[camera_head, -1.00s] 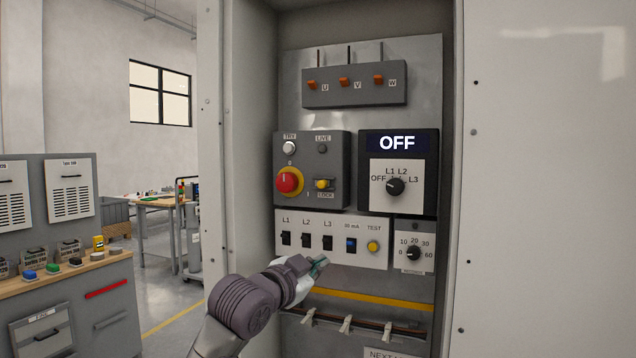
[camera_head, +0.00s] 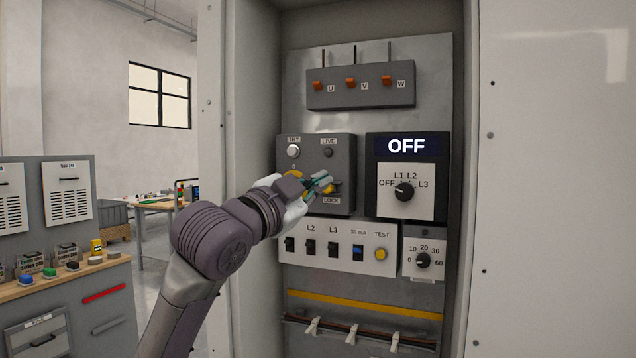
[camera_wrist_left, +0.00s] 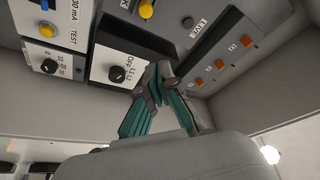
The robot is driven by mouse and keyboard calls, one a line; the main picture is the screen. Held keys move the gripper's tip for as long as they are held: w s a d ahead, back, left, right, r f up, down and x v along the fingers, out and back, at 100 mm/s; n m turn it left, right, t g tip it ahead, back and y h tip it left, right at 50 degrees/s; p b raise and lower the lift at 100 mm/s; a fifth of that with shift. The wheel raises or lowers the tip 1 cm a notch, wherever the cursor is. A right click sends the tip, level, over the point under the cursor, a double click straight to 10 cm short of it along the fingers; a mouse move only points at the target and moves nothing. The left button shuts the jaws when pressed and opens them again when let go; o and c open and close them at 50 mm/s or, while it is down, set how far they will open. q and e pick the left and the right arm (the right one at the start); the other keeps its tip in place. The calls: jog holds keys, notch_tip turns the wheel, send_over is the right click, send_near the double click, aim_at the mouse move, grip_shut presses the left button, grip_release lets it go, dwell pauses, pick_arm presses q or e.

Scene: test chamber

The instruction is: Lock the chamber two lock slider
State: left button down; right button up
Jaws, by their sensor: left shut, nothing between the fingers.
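The lock slider (camera_head: 335,188) is a small yellow piece above the LOCK label on a dark grey control box (camera_head: 342,150), partly hidden by my fingers in the head view. A yellow knob, apparently the slider, also shows in the left wrist view (camera_wrist_left: 146,8) at the top edge. My left gripper (camera_head: 322,184) is shut and empty, its fingertips in front of the slider's left side; I cannot tell whether they touch. In the left wrist view the closed fingertips (camera_wrist_left: 158,76) appear below the box. My right gripper is not in view.
The gripper covers the red emergency knob; only part of its yellow ring (camera_head: 296,174) shows. A switch panel (camera_head: 300,256) lies below, an OFF display with a dial (camera_head: 403,191) to the right, and orange switches (camera_head: 351,83) above. Cabinet walls enclose both sides.

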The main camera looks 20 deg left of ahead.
pick_arm(q)
jog(key=p+x, duration=0.3)
jog(key=x, duration=0.4)
jog(key=shift+w+d+r, duration=0.2)
jog(key=shift+w+r, duration=0.05)
jog(key=shift+w+a+f, duration=0.1)
jog(key=shift+w+f, duration=0.15)
jog(key=shift+w, duration=0.3)
jog(key=a+f, duration=0.1)
jog(key=a+f+p, duration=0.1)
jog(key=shift+s+a+f, duration=0.2)
jog(key=shift+a+f, duration=0.05)
jog(key=shift+a, duration=0.15)
jog(key=shift+d+f, duration=0.1)
jog(key=shift+d, duration=0.1)
jog(key=a, duration=0.3)
jog(key=shift+p, duration=0.35)
